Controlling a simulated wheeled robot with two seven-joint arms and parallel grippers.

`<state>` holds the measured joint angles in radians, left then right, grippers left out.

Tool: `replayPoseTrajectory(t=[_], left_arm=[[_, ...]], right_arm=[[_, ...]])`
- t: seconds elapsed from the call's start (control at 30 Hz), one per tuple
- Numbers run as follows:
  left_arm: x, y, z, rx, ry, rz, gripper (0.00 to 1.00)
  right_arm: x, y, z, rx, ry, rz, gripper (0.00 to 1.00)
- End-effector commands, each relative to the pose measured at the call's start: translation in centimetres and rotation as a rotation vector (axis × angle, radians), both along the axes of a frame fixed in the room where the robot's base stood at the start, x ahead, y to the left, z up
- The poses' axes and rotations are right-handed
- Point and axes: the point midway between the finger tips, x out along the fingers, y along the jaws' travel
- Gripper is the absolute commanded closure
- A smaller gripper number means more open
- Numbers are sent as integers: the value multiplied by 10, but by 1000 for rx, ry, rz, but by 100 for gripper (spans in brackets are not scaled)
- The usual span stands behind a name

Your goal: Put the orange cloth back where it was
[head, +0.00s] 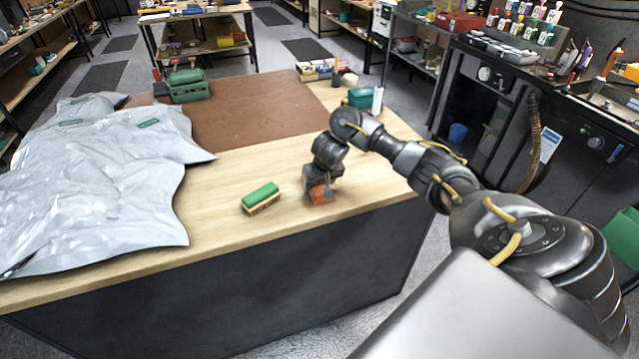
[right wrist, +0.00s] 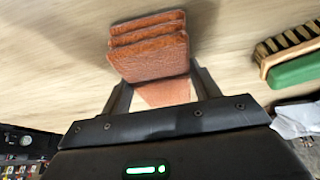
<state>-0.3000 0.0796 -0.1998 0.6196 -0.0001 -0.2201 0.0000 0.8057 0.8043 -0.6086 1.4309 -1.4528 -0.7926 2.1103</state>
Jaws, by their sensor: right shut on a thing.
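The orange cloth (head: 320,194) is a folded, layered orange-brown piece at the front right of the wooden table, below my right gripper (head: 322,184). In the right wrist view the cloth (right wrist: 149,47) sits between the two fingers of my right gripper (right wrist: 158,85), which is shut on it. The gripper points down at the table. The cloth is at or just above the tabletop; I cannot tell whether it touches. My left gripper is not in the head view.
A green-backed brush (head: 261,196) lies just left of the cloth; it also shows in the right wrist view (right wrist: 295,68). A crumpled silver sheet (head: 95,190) covers the table's left side. A brown mat (head: 235,120), a green case (head: 188,85) and a teal box (head: 361,97) are farther back. Bare wood surrounds the cloth.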

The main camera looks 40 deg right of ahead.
Motion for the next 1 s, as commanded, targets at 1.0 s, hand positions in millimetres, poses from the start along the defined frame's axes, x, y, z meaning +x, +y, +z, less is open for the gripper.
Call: replayPoseTrajectory(t=[1.0], left_arm=[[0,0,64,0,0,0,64]], right_arm=[[-31,10,89,-4,-3,3,17]])
